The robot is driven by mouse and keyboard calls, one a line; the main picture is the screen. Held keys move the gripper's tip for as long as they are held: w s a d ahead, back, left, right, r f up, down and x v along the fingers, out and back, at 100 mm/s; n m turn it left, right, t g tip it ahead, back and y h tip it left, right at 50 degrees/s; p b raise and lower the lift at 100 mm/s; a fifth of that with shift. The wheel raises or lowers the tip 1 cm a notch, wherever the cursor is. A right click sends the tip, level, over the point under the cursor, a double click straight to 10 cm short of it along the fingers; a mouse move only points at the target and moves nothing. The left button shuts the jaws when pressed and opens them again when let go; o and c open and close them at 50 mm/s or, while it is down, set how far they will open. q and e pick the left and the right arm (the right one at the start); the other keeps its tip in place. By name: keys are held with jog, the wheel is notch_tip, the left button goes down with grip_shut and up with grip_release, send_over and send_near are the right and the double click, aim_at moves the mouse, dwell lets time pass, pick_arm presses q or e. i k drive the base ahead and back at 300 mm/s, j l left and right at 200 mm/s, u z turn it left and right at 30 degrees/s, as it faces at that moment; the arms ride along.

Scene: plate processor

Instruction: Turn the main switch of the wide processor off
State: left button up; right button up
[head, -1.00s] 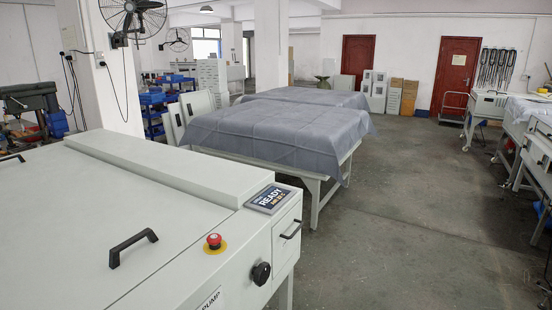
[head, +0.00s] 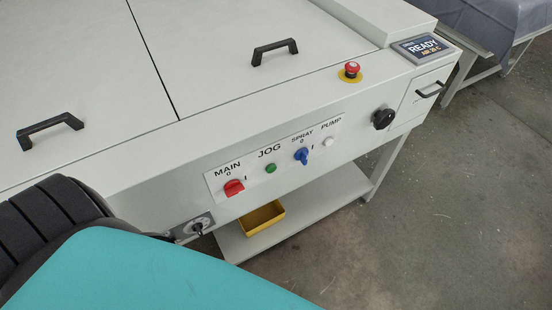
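The wide processor (head: 200,140) is a large pale grey machine filling the upper left of the head view. On its front face is a white switch panel (head: 320,150). The red main switch (head: 233,187) is at the panel's left end, under the label MAIN. A 0 is marked above it and an I to its upper right. Its handle looks sideways, towards the I side, but it is small and the exact angle is hard to tell. Neither of my grippers is in view.
Right of the main switch are a green JOG button (head: 270,169), a blue SPRAY switch (head: 301,155) and a white PUMP button (head: 328,141). A red emergency stop (head: 351,69) and a READY display (head: 426,47) sit on top. Floor at right is clear.

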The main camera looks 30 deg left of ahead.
aim_at(233, 187)
jog(key=j+u, duration=0.15)
jog(key=u, duration=0.2)
jog(key=j+u, duration=0.15)
jog(key=u, duration=0.15)
jog(key=i+j+u, duration=0.1)
jog(key=u, duration=0.25)
jog(key=k+j+u, duration=0.1)
jog(key=j+u, duration=0.25)
jog(key=l, duration=0.1)
